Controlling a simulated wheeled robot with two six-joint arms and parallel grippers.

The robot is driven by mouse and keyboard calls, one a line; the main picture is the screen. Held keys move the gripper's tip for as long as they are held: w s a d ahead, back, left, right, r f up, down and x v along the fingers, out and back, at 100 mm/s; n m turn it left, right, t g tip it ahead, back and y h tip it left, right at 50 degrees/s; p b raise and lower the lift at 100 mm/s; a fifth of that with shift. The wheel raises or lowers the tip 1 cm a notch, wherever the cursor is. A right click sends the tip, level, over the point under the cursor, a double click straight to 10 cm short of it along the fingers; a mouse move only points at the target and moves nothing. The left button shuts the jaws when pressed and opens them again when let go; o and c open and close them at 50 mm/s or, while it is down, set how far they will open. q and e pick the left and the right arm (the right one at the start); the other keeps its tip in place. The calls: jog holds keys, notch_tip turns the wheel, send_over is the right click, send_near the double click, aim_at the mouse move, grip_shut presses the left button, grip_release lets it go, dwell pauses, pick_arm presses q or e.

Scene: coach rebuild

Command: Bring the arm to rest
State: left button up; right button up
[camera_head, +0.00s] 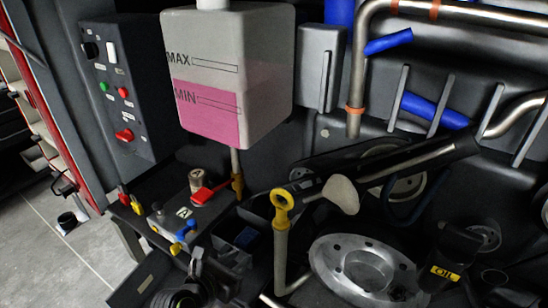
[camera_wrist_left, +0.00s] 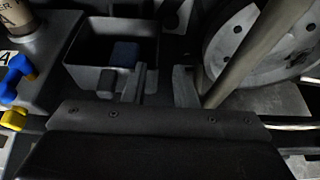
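My left gripper (camera_head: 232,250) is low in the head view, left of the upright pipe with the yellow ring. Its black wrist is below it, at the bottom edge. In the left wrist view the two grey fingers of the gripper (camera_wrist_left: 160,85) stand apart, with nothing seen between them. They are in front of a dark open box (camera_wrist_left: 88,52) with a blue block (camera_wrist_left: 125,54) inside. I cannot tell whether the fingers touch the box. My right gripper does not show.
The yellow-ringed pipe (camera_head: 281,250) rises close to the right of my gripper. A grey block with blue (camera_head: 186,232) and red (camera_head: 202,195) levers stands to the left. A tank with pink fluid (camera_head: 215,115) hangs above. A metal disc (camera_head: 352,264) and black oil cap (camera_head: 447,262) are right.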

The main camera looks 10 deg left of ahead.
pick_arm(q)
jog(key=s+a+f+m+g+y, duration=0.25)
jog(key=s+a+m, duration=0.25)
jog(key=s+m, duration=0.4)
jog(key=s+a+f+m+g+y, duration=0.25)
jog(key=s+a+m, duration=0.25)
jog(key=s+m, duration=0.5)
jog(key=s+a+f+m+g+y, duration=0.15)
jog(key=s+a+m+g, duration=0.35)
jog(key=m, duration=0.7)
notch_tip(320, 180, down, 24)
jog(key=s+f, duration=0.1)
jog(key=s+f+g, duration=0.1)
jog(key=s+f, duration=1.4)
jog(key=shift+d+f, duration=0.2)
jog(key=shift+d, duration=0.05)
